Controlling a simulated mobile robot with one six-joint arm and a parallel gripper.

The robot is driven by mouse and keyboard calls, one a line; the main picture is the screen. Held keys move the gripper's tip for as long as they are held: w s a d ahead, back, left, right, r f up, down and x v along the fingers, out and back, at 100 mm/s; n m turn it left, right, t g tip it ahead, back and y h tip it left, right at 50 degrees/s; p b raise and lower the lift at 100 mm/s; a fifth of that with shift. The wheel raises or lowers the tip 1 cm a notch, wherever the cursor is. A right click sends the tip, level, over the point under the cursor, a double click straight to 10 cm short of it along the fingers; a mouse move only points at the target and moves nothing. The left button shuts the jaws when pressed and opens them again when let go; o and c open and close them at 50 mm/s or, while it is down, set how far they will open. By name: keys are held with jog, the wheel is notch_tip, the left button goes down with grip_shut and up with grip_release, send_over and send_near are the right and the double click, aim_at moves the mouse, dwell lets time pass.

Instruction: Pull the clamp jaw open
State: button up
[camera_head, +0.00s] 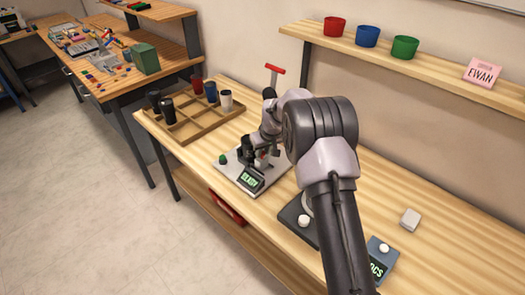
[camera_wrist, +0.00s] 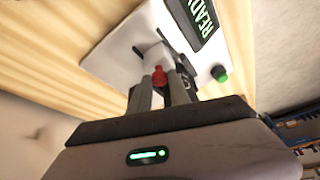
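The laser marker has a pale base plate (camera_head: 237,176) on the bench, with a lit READY display (camera_head: 251,179) and a green button (camera_head: 222,160). In the wrist view, the clamp jaw (camera_wrist: 157,55) is a pale block on the plate, with a red knob (camera_wrist: 158,76) towards me. My gripper (camera_wrist: 159,82) has its two grey fingers close on either side of this knob and looks shut on it. In the head view my gripper (camera_head: 262,158) is low over the plate, and my arm hides much of the marker. The jaw's far side is hidden.
A wooden divided tray (camera_head: 190,125) with several cups stands behind left. A red-handled lever (camera_head: 275,69) rises behind my wrist. A dark scale-like device (camera_head: 297,217), a blue-grey box with a display (camera_head: 381,256) and a white block (camera_head: 410,219) are to the right. A shelf (camera_head: 430,71) runs above.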

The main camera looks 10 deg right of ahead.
jog(key=o, duration=0.4)
jog(key=shift+o, duration=0.2)
jog(key=p+v, duration=0.4)
jog(key=v, duration=1.3)
jog(key=shift+s, duration=0.15)
jog(key=shift+d+r, duration=0.1)
jog(key=shift+r, duration=0.05)
